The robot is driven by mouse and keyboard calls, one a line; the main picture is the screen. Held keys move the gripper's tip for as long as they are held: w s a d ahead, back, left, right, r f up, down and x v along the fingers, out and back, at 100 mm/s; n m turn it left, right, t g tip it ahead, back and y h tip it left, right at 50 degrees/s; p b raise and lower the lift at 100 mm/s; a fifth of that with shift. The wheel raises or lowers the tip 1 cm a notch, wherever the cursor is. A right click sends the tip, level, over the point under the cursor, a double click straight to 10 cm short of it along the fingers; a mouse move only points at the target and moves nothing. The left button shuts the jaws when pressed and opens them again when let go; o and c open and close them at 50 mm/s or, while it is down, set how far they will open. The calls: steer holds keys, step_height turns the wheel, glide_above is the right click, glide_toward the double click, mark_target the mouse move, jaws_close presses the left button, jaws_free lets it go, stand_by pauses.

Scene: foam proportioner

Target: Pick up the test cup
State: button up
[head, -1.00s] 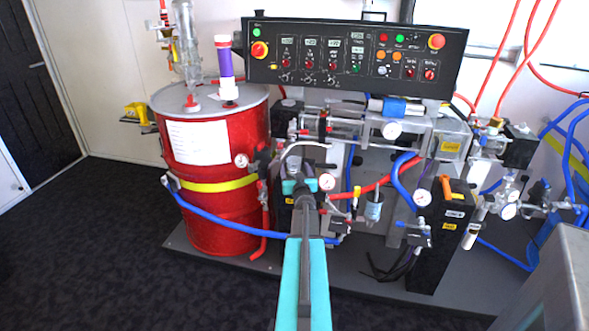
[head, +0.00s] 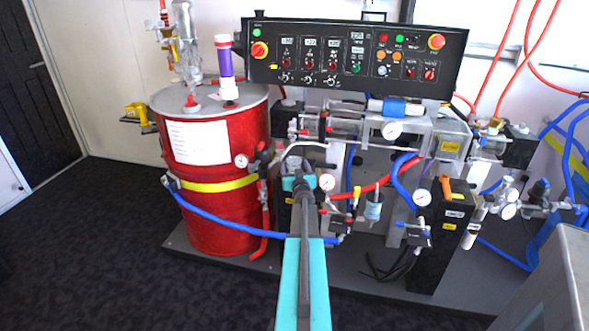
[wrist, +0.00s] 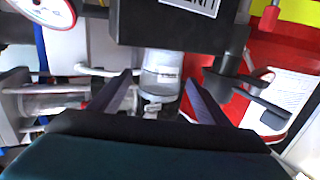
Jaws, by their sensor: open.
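In the wrist view, a clear cup with a white label (wrist: 161,72), which looks like the test cup, is between the two fingers of my gripper (wrist: 159,80). The fingers are apart, with a gap visible on each side of the cup, and my gripper is open. How deep the cup sits between the fingers I cannot tell. In the head view my gripper (head: 299,180) is in front of the machine's lower middle, and I cannot make out this cup there. Another clear cup-like vessel with a label (head: 373,208) shows to the right of my gripper.
A black box with a white label (wrist: 180,25) is close to the cup in the wrist view. A red drum (head: 215,225) stands to the left, with a blue hose (head: 225,228) across its front. Gauges, hoses and valves crowd the right side. Dark floor (head: 110,240) at left is clear.

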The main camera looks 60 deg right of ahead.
steer(key=shift+x, duration=0.9)
steer(key=c, duration=1.1)
